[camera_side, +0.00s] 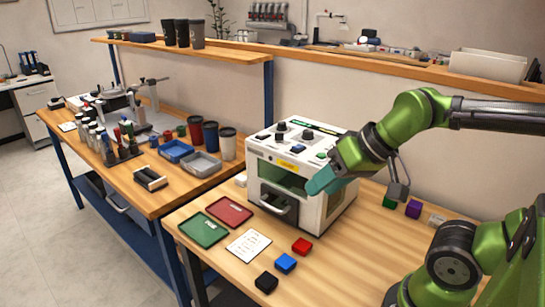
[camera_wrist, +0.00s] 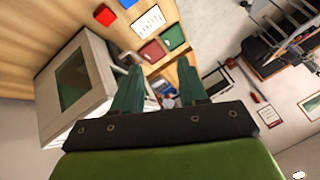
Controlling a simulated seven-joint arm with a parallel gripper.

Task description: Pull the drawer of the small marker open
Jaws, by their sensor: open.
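The small marker (camera_side: 330,211) is a white box with knobs on top and a green window in front. Its drawer (camera_side: 277,207), with a dark bar handle, is at the lower front in the side view; how far it stands out is hard to tell. My gripper (camera_side: 314,187) has teal fingers and overlaps the marker's front right edge in the side view, above and to the right of the handle. In the wrist view my gripper (camera_wrist: 159,65) is open with nothing between its fingers. The marker (camera_wrist: 100,72) is at left there; the drawer handle is not clearly visible.
In front of the marker lie a red tray (camera_side: 229,211), a green tray (camera_side: 203,230), a white card (camera_side: 248,245) and red (camera_side: 302,246), blue (camera_side: 286,263) and black (camera_side: 266,282) blocks. A purple block (camera_side: 413,209) is at right.

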